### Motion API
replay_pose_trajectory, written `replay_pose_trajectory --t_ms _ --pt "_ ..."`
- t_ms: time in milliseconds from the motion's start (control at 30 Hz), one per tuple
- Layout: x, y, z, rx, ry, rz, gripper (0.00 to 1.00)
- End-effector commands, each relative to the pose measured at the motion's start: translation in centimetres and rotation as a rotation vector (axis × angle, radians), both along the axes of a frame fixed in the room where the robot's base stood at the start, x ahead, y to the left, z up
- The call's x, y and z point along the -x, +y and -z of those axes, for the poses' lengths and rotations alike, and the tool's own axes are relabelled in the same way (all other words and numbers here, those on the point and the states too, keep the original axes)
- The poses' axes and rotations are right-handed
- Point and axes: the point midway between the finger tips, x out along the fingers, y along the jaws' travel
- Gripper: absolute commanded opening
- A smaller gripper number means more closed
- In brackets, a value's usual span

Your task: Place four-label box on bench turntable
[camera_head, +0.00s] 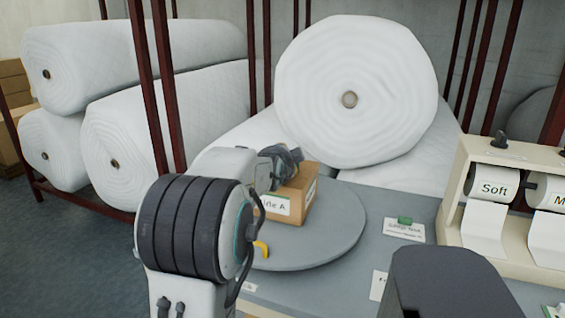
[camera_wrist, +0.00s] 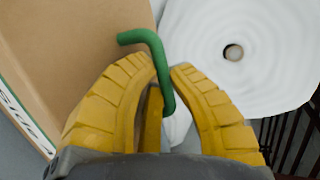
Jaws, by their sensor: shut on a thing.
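The four-label box (camera_head: 296,194) is a brown carton. It is at the turntable (camera_head: 335,240), a round grey disc on the bench; the head view does not show clearly whether its base touches the disc. One white label on it reads partly as "Side A"; my arm hides its left end. In the wrist view the box (camera_wrist: 70,60) fills the left, with a label edge at lower left. My gripper (camera_wrist: 162,66) has yellow fingers shut on a green bent handle (camera_wrist: 155,48), which overlaps the box's face. In the head view my fingers are hidden.
A cream dispenser (camera_head: 455,190) with rolls marked "Soft" stands at the right. A card with a green piece (camera_head: 405,228) lies on the bench right of the turntable. Large white wadding rolls (camera_head: 355,95) on dark red racks stand behind. The turntable's right side is clear.

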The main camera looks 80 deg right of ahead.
Motion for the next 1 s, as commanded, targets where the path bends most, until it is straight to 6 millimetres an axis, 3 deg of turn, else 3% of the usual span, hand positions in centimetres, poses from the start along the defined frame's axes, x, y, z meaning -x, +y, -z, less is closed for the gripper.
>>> replay_pose_trajectory --t_ms 200,233,467,1000 --pt "-0.02 -0.03 0.05 0.006 0.0 -0.001 0.0" --pt "-0.03 0.0 0.2 0.0 0.0 0.0 0.18" --pt "-0.04 0.0 0.17 0.0 0.0 -0.001 0.38" --pt "-0.16 0.04 -0.27 -0.001 0.0 -0.003 0.38"
